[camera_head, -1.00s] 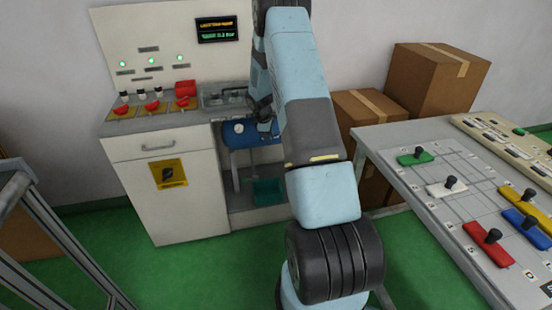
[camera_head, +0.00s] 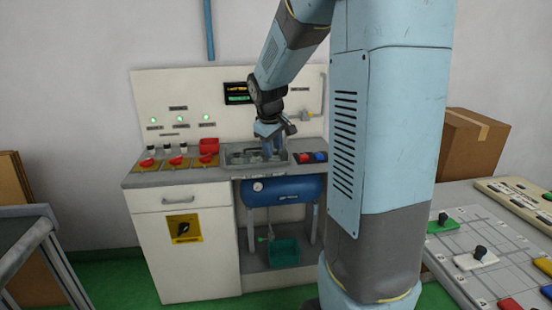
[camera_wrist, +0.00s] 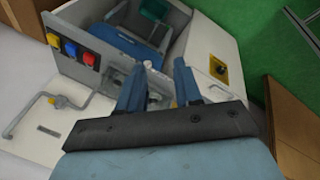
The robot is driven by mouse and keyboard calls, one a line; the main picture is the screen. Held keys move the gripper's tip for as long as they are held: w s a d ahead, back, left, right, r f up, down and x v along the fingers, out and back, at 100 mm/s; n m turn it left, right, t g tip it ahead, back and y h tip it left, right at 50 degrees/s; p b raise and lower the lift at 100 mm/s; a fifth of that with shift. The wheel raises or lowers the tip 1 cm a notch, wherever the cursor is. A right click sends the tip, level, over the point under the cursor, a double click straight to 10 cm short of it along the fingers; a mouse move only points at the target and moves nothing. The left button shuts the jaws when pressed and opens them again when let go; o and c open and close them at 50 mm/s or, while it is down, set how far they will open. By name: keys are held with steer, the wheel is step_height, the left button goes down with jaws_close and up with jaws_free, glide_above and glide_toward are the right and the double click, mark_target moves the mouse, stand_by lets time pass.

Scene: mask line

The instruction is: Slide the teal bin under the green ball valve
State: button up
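The teal bin (camera_head: 284,254) stands on the low shelf under the blue tank, in the open bay right of the white cabinet door. It also shows at the top of the wrist view (camera_wrist: 155,9). A small green valve (camera_head: 263,239) hangs on a pipe below the tank, just left of the bin; the bin appears beside it rather than under it. My gripper (camera_head: 270,143) is over the sink at counter height, well above the bin. In the wrist view its two blue fingers (camera_wrist: 158,82) stand apart with nothing held between them.
The blue tank (camera_head: 283,191) sits under the counter and roofs the bay. Red knobs (camera_head: 178,160) line the counter's left. A table with colored sliders (camera_head: 478,257) stands at right, a grey-topped frame (camera_head: 25,222) at left. Green floor lies in front of the cabinet.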

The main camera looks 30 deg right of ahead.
steer(key=s+a+r+m, duration=0.1)
steer(key=s+a+r, duration=0.1)
steer(key=s, duration=0.7)
steer(key=s+a+r+m+t+y, duration=0.1)
steer(key=s+a+r+m, duration=0.1)
steer(key=s+a, duration=0.3)
steer(key=s+a+r+m+t+y, duration=0.1)
steer(key=s+a+r, duration=0.2)
steer(key=s, duration=1)
steer(key=shift+a+r+m, duration=0.3)
steer(key=shift+s+d, duration=0.1)
